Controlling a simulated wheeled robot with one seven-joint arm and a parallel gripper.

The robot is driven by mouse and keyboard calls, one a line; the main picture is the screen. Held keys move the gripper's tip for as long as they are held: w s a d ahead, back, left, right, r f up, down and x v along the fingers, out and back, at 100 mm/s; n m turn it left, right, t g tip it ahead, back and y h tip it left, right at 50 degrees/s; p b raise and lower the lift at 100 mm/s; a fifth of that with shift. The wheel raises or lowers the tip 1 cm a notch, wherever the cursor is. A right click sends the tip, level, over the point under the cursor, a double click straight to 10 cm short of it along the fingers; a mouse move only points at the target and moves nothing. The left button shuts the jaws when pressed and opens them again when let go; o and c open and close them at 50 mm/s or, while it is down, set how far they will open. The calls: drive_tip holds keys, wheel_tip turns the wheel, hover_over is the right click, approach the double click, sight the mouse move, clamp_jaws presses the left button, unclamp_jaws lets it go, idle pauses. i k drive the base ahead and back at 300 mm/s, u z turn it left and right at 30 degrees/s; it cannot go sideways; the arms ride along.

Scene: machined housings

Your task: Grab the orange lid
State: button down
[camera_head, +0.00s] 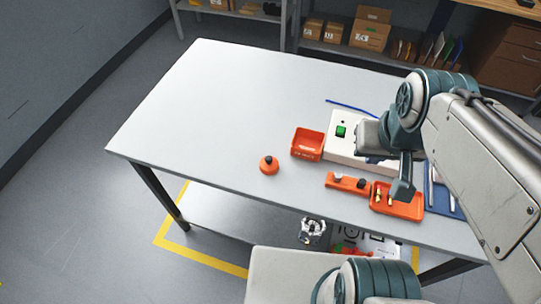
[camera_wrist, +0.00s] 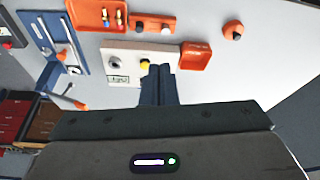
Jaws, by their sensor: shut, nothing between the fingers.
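The orange lid (camera_head: 269,165) is a small round piece with a black knob on top. It sits alone on the grey table, left of the other parts. It also shows in the wrist view (camera_wrist: 233,31) at the upper right. My gripper (camera_head: 402,190) is over the right part of the table, well to the right of the lid and apart from it. In the wrist view its two fingers (camera_wrist: 158,70) are together with nothing between them, in front of the white box. The lid is fully visible in both views.
A white box (camera_head: 343,147) with a green button stands beside an open orange bin (camera_head: 308,144). A blue mat (camera_wrist: 53,40) holds tools. The table's left half is clear.

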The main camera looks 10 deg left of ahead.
sight(269, 165)
drive_tip(key=k, duration=0.5)
drive_tip(key=z, duration=3.6)
drive_tip(key=k, duration=1.6)
drive_tip(key=u, duration=1.55)
